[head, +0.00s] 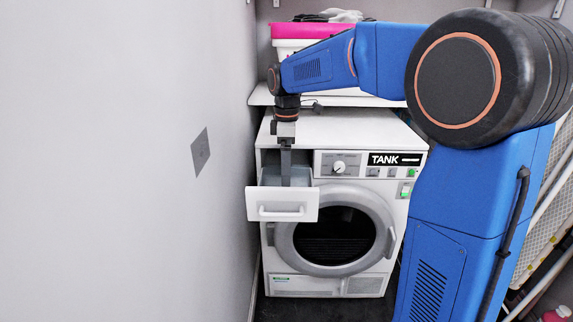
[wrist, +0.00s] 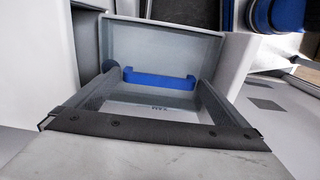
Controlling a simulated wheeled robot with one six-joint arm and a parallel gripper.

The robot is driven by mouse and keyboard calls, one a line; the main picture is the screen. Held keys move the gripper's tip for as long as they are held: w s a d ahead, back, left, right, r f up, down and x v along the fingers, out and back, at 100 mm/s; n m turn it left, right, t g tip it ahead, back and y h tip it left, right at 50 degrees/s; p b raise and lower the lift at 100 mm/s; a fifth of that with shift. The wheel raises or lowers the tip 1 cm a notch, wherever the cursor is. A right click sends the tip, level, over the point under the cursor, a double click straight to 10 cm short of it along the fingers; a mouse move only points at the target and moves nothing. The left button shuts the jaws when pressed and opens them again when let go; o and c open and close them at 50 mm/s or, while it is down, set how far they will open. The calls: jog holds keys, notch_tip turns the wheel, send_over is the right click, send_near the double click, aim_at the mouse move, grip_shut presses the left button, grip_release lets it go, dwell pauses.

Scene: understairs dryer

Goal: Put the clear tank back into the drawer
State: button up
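The clear tank (head: 301,176) shows as a bluish see-through box behind the white front of the pulled-out drawer (head: 282,211), at the dryer's upper left. It appears to sit inside the drawer; its lower part is hidden. In the wrist view the tank has pale walls (wrist: 165,50) and a blue handle bar (wrist: 160,78). My gripper (head: 286,184) points straight down at the tank. Its fingers (wrist: 157,82) are wide apart, one near each end of the blue bar. I cannot tell whether they touch it.
The white dryer (head: 335,160) stands below a shelf with a pink-lidded box (head: 310,32). A grey wall (head: 120,160) with a plate is close on the left of the drawer. My blue arm covers the right side. A laundry-type rack (head: 545,215) leans at the far right.

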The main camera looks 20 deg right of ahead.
jog(key=shift+r, duration=0.1)
notch_tip(320, 180, up, 17)
jog(key=shift+r, duration=0.15)
dwell(0.6)
jog(key=shift+s+d, duration=0.1)
jog(key=s+d+f+m+t, duration=0.1)
jog(key=s+f+m, duration=0.3)
jog(key=s+f, duration=0.4)
jog(key=s+d+f+m+t, duration=0.2)
jog(key=s+f+m, duration=0.3)
jog(key=s, duration=0.9)
jog(key=s+d+f+m+t, duration=0.1)
jog(key=s+d+f+m, duration=0.2)
jog(key=s+f, duration=0.8)
jog(key=shift+d+f+m+t, duration=0.3)
jog(key=shift+d+m+t, duration=0.1)
jog(key=shift+m, duration=0.8)
jog(key=shift+s, duration=0.1)
jog(key=shift+c, duration=0.3)
